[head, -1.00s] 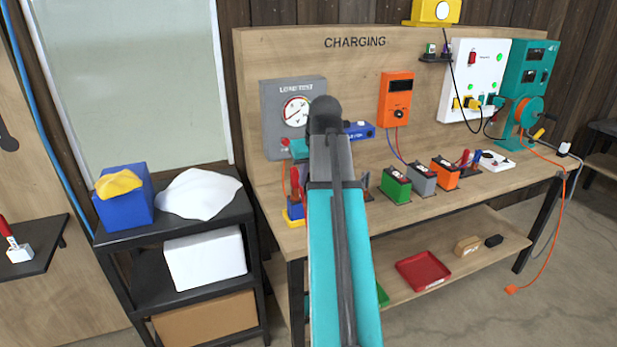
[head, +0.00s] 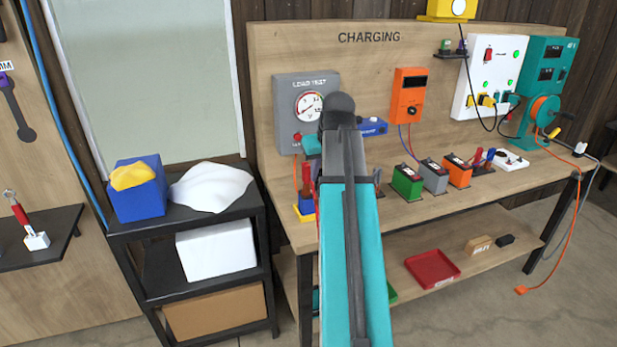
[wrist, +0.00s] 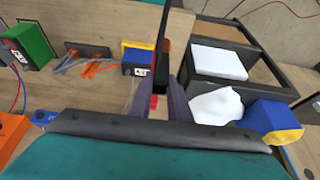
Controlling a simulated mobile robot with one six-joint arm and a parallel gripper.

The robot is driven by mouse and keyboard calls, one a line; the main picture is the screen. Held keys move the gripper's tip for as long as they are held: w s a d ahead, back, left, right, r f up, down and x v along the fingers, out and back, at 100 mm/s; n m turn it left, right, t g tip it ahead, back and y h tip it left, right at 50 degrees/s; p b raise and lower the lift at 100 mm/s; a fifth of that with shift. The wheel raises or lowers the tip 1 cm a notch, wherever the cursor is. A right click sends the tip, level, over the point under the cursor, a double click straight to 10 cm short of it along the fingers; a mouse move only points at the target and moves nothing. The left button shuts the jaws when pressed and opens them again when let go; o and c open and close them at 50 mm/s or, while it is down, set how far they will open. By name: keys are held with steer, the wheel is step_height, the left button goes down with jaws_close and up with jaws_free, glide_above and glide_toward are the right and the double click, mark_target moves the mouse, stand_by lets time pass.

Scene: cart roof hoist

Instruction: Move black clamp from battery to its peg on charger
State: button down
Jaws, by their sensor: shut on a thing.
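My gripper (wrist: 160,95) is shut on a long black piece that looks like the black clamp (wrist: 162,58) in the wrist view. A small red patch shows just below it between the fingers. In the head view my own arm hides the gripper and the clamp. A blue and yellow battery-like block (head: 304,211) stands at the bench's left front, with red handles by it; it also shows in the wrist view (wrist: 138,58), left of the clamp. An orange charger (head: 408,93) with red and blue wires hangs on the back board. I cannot make out the peg.
Green (head: 406,182), grey (head: 434,176) and orange (head: 457,171) batteries stand in a row on the bench. A grey load tester (head: 307,82) is on the back board. A black shelf cart (head: 250,215) stands left of the bench.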

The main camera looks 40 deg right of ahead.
steer(key=w+a+f+n, duration=0.1)
steer(key=w+a, duration=0.3)
steer(key=a, duration=1)
steer(key=w+a+f+n+y, duration=0.1)
steer(key=w+a, duration=0.4)
steer(key=a, duration=0.8)
steer(key=w+a+f+n, duration=0.2)
steer(key=w+a+f, duration=0.3)
steer(key=a, duration=0.9)
steer(key=shift+w+a+y+b, duration=0.2)
steer(key=shift+a+y+b, duration=0.1)
steer(key=shift+y+b, duration=0.15)
steer(key=shift+a, duration=0.2)
